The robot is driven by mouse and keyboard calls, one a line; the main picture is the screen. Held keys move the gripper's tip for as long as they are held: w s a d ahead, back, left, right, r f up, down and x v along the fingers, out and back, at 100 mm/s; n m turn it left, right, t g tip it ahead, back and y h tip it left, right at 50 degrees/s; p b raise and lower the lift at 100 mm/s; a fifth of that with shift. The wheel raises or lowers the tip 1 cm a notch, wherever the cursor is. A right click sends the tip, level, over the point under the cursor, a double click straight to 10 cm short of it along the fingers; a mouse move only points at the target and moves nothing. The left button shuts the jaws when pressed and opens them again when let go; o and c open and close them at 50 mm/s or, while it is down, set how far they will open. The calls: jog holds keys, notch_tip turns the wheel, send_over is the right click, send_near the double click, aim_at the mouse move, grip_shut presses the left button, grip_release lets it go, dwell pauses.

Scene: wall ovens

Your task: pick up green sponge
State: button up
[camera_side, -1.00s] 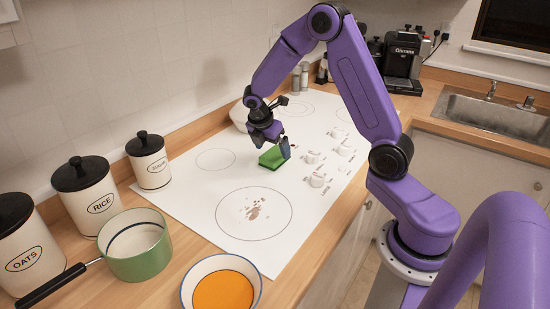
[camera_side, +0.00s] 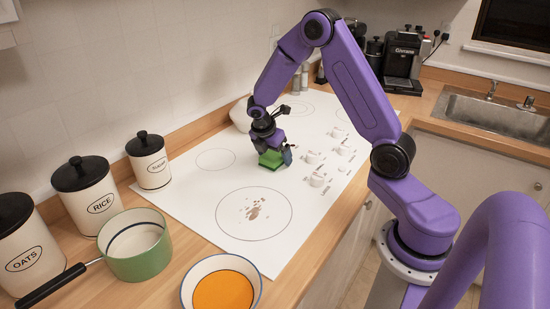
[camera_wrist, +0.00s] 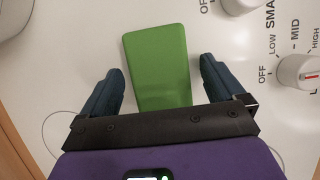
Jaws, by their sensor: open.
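The green sponge (camera_side: 270,159) lies on the white cooktop in the side view. In the wrist view the green sponge (camera_wrist: 157,66) is a flat green block, its near end between my two fingers. My gripper (camera_side: 276,153) is low over the sponge in the side view. In the wrist view my gripper (camera_wrist: 158,80) is open, with one dark blue finger on each side of the sponge. A gap shows between each finger and the sponge. The near end of the sponge is hidden by the gripper body.
The white cooktop (camera_side: 195,185) has several knobs (camera_side: 318,180) right of the sponge. A brown stain (camera_side: 255,209) marks the front burner. A green pot (camera_side: 145,258), a bowl of orange liquid (camera_side: 223,290) and canisters (camera_side: 148,165) stand at the left.

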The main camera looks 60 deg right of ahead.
aim_at(274, 154)
dwell(0.3)
jog(key=c, duration=1.1)
jog(key=shift+r, duration=0.4)
notch_tip(274, 154, up, 3)
jog(key=shift+f, duration=0.2)
jog(key=shift+s+a+r, duration=0.7)
jog(key=shift+s+r, duration=0.95)
jog(key=shift+s, duration=0.55)
jog(key=shift+s+a+r, duration=0.75)
jog(key=shift+s+r, duration=0.95)
jog(key=shift+s, duration=0.55)
jog(key=shift+s+a+r, duration=0.7)
jog(key=shift+s+r, duration=0.95)
jog(key=shift+s, duration=0.55)
